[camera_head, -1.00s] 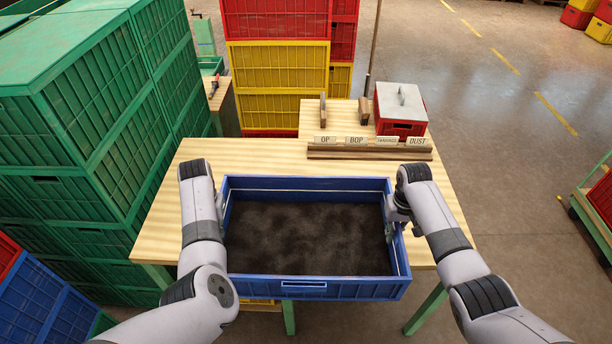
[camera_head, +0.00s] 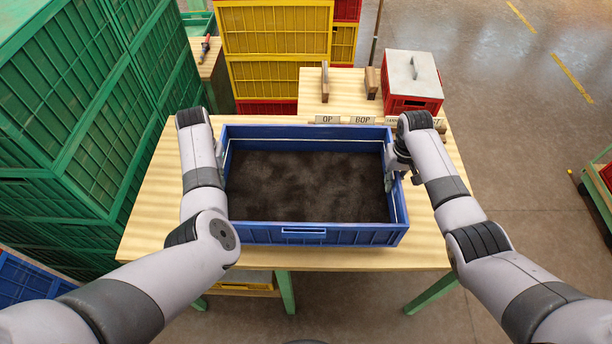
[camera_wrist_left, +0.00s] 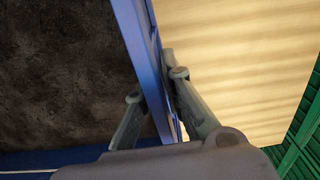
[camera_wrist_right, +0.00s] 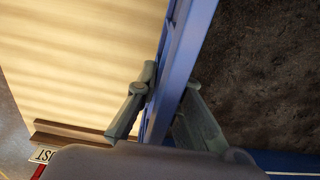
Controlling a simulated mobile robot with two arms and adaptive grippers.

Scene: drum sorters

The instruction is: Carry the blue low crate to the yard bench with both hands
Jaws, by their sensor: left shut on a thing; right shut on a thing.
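The blue low crate (camera_head: 312,236), filled with dark soil-like material, is over the wooden bench (camera_head: 150,225). I cannot tell whether it rests on the top or hangs just above it. In the left wrist view, my left gripper (camera_wrist_left: 155,92) is shut on the crate's left wall (camera_wrist_left: 148,50), one finger inside and one outside. In the right wrist view, my right gripper (camera_wrist_right: 165,85) is shut on the opposite wall (camera_wrist_right: 185,45) the same way; it also shows in the head view (camera_head: 398,165). The left fingers are hidden behind my arm in the head view.
A red box with a grey lid (camera_head: 412,82) and labelled cards (camera_head: 345,119) stand behind the crate. Green crates (camera_head: 75,110) are stacked close on the left. Yellow crates (camera_head: 275,45) stand behind. Bare bench top shows on both sides of the crate.

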